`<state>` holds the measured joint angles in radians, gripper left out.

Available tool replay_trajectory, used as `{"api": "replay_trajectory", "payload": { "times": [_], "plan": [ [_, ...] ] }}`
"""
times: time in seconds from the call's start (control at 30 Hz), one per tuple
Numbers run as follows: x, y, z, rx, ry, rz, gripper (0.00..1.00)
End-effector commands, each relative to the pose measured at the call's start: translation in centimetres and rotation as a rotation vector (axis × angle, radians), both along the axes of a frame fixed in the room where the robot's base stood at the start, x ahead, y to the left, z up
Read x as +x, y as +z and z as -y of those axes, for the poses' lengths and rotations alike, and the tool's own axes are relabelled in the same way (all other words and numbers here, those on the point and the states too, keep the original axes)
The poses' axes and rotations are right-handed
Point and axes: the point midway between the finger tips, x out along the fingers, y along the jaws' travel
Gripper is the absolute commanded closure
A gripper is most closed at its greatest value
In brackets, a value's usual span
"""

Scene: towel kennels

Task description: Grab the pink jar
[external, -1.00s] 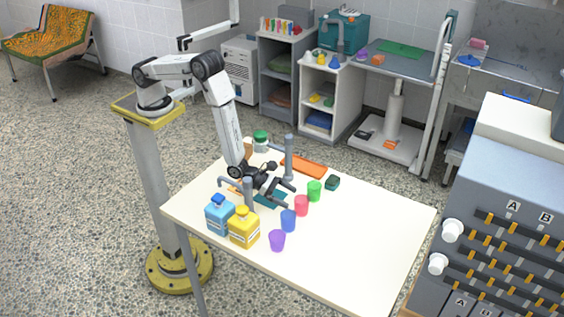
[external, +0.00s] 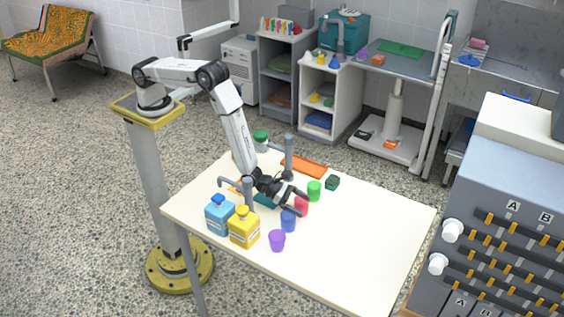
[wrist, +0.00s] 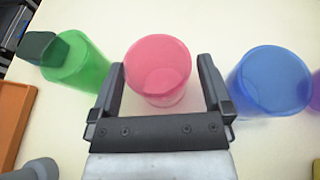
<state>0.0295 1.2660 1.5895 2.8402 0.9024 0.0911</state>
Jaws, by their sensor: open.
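The pink jar (external: 302,204) stands upright on the table in a row of coloured cups, between the green cup (external: 314,190) and the blue cup (external: 288,221). In the wrist view the pink jar (wrist: 158,70) lies between the two open fingers of my gripper (wrist: 163,85), with a small gap to each finger. In the external view my gripper (external: 296,200) is at the jar and partly hides it. The green cup (wrist: 75,62) is left of the fingers and the blue cup (wrist: 270,82) is close to the right finger.
A purple cup (external: 277,240) stands at the end of the row. Blue (external: 220,216) and yellow (external: 243,228) bottles stand at the table's near left. Grey posts rise nearby (external: 289,160). An orange tray (external: 303,165) lies behind. The table's right side is clear.

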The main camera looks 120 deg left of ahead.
Motion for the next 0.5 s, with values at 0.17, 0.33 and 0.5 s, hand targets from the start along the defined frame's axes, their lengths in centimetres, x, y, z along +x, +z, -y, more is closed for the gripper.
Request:
{"api": "replay_trajectory", "payload": {
  "times": [0.17,0.33,0.5],
  "plan": [
    [-0.01,-0.01,-0.01,0.0,0.0,0.0,0.0],
    [-0.02,0.01,0.0,0.0,0.0,0.0,0.0],
    [-0.02,0.01,0.0,0.0,0.0,0.0,0.32]
  ]
}}
